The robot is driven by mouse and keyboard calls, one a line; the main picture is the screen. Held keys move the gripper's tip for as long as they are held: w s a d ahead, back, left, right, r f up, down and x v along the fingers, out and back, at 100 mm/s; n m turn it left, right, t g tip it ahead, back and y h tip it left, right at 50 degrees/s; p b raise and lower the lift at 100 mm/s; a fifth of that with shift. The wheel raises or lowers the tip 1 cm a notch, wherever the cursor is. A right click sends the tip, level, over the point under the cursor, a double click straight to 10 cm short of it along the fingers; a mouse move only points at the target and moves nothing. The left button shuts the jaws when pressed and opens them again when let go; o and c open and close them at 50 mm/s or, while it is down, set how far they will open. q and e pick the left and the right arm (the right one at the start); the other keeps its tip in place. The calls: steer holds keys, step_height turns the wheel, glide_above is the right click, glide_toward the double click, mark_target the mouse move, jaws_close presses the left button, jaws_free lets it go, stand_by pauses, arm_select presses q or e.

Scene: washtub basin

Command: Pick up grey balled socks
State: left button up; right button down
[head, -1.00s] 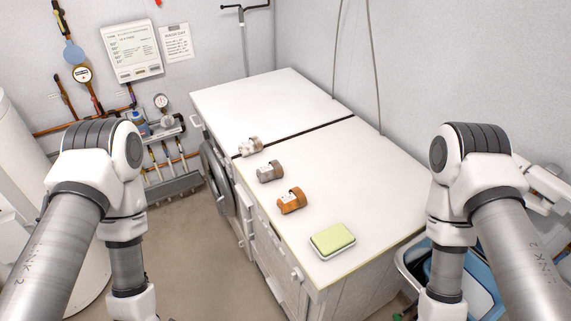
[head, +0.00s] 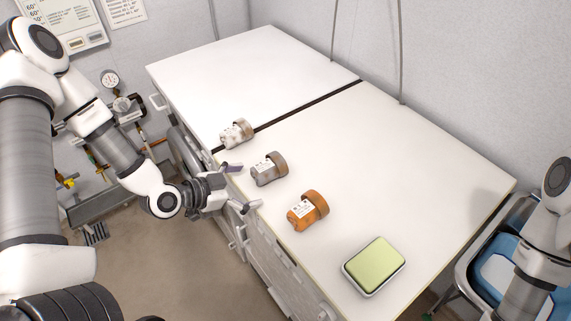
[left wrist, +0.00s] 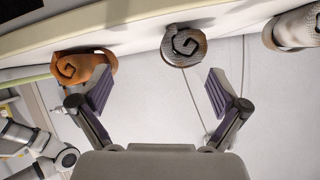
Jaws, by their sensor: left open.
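The grey balled socks (head: 268,168) lie on the white worktop near its left edge, with a paper label on them. They sit between white balled socks (head: 236,133) and orange balled socks (head: 308,210). My left gripper (head: 240,188) is open and empty at the worktop's left edge, its fingers pointing toward the grey socks but apart from them. In the left wrist view the grey socks (left wrist: 184,45) show as a spiral roll beyond the open fingers (left wrist: 157,84), nearer the right finger. My right gripper is out of view.
A green-topped box (head: 375,266) sits at the worktop's near corner. The worktop (head: 400,150) behind the socks is clear. Cabinet fronts stand below the left edge.

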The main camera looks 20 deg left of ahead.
mark_target(268, 169)
arm_select(q)
steer(key=shift+w+a+f+n+t+b, duration=0.35)
steer(key=shift+w+a+b, duration=0.2)
steer(key=shift+w, duration=0.2)
steer(key=shift+w+a+t+b, duration=0.2)
steer(key=shift+a+t+b, duration=0.05)
steer(key=shift+a+b, duration=0.05)
steer(key=shift+r, duration=0.3)
steer(key=shift+w+d+r+b, duration=0.1)
steer(key=shift+d+b, duration=0.1)
steer(key=shift+b, duration=0.1)
steer(key=x, duration=0.7)
steer(key=shift+w+a, duration=0.15)
steer(key=shift+a, duration=0.1)
steer(key=shift+w+d, duration=0.1)
steer(key=shift+w, duration=0.2)
steer(key=shift+s, duration=0.1)
steer(key=c, duration=1.2)
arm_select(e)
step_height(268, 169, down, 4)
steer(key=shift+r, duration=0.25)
